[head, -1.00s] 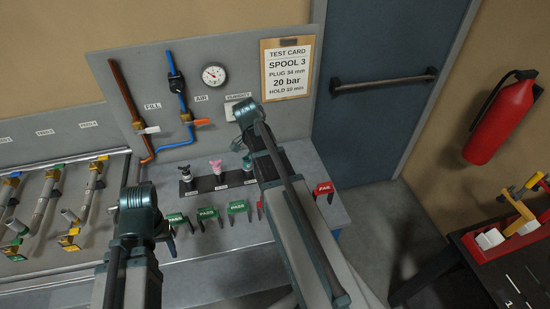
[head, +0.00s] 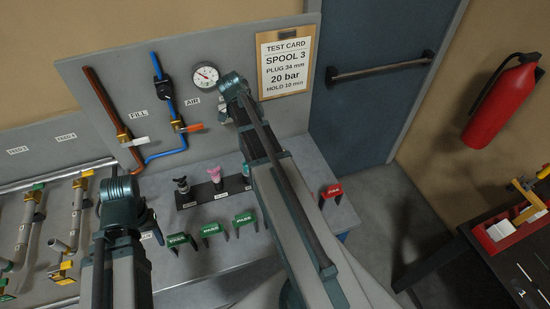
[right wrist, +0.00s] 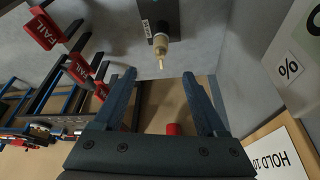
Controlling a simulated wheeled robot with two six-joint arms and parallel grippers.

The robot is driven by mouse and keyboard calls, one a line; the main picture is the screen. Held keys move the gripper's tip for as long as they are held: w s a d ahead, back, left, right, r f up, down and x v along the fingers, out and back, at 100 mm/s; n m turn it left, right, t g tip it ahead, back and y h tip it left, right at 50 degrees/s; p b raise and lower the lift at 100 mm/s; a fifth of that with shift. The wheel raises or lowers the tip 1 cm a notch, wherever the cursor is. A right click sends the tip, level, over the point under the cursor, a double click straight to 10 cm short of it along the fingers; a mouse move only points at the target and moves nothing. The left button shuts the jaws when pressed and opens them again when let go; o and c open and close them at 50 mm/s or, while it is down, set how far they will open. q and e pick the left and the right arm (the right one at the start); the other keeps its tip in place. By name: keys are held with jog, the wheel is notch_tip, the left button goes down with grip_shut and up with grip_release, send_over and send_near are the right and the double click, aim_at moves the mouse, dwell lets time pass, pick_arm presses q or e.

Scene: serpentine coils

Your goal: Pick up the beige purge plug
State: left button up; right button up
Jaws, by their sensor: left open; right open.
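In the right wrist view, a beige plug (right wrist: 161,50) with a thin tip stands on a dark rack strip (right wrist: 155,12). My right gripper (right wrist: 160,80) is open and empty, and the plug is just beyond its fingertips, roughly centred between them. In the head view the rack (head: 212,191) shows a black plug (head: 182,185), a pink plug (head: 214,175) and part of a teal plug (head: 246,171). My right arm hides the beige plug and the right gripper there. My left gripper (head: 153,228) is at the left over the bench, apart from the plugs.
Green PASS tags (head: 211,228) stand in front of the rack, and a red FAIL tag (head: 331,191) is at the right. Red FAIL tags (right wrist: 45,30) also show in the right wrist view. Behind are a gauge panel (head: 100,75) and a test card (head: 285,60). Pipes fill the left.

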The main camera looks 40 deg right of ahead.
pick_arm(q)
notch_tip(320, 180, down, 8)
jog(key=b, duration=0.8)
pick_arm(e)
jog(key=x, duration=0.8)
jog(key=shift+f, duration=0.3)
jog(key=shift+d, duration=0.1)
pick_arm(q)
notch_tip(320, 180, down, 5)
jog(key=b, duration=0.5)
pick_arm(e)
jog(key=x, duration=0.5)
jog(key=shift+f, duration=0.2)
pick_arm(q)
jog(key=shift+r, duration=0.1)
pick_arm(e)
jog(key=shift+r, duration=0.1)
grip_shut()
